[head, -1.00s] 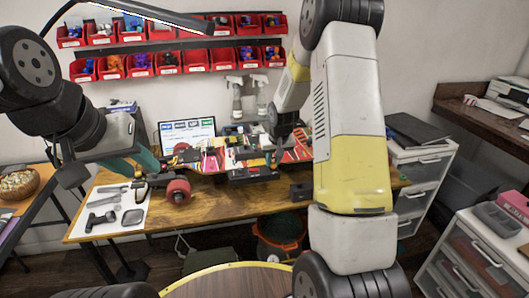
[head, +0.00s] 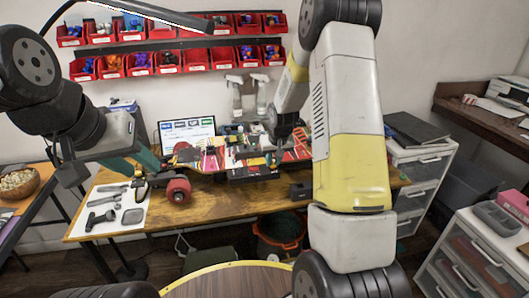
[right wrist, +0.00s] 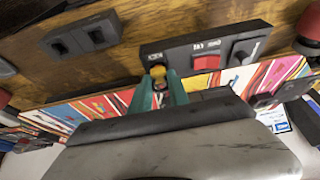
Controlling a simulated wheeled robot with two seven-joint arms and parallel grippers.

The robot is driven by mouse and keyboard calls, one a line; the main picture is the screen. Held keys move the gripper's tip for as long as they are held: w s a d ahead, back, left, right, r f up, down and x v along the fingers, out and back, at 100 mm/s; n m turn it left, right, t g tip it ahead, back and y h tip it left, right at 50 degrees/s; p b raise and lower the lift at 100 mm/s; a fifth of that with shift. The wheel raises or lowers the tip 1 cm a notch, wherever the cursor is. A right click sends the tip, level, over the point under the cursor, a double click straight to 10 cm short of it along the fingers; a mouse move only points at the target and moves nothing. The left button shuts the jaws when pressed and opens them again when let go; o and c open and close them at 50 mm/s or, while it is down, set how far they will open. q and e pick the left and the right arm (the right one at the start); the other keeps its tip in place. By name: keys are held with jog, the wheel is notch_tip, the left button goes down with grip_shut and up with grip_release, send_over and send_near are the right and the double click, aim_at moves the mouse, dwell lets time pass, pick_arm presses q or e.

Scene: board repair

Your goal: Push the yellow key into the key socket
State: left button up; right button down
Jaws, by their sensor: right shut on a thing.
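The yellow key (right wrist: 158,71) is between the teal fingertips of my right gripper (right wrist: 159,84), which is shut on it. The key is at the left end of a black panel (right wrist: 222,65) with a red switch and a dark knob. The key covers the socket, so I cannot tell how deep it sits. In the head view my right gripper (head: 273,158) is at the panel (head: 253,174), by the colourful board (head: 210,160). My left gripper (head: 146,172) has its teal fingers spread apart near the board's left end.
A red wheel (head: 178,190) stands by the board's left end. A white mat (head: 107,222) with several tools lies at the table's left. A small black block (head: 301,190) sits at the front right. A laptop (head: 187,131) stands behind. The front middle of the table is clear.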

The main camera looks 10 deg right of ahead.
jog(key=shift+f, duration=0.2)
jog(key=c, duration=1.2)
grip_release()
jog(key=shift+o, duration=0.2)
jog(key=shift+o, duration=1.3)
jog(key=shift+r, duration=0.25)
jog(key=shift+r, duration=1.15)
jog(key=shift+r, duration=0.15)
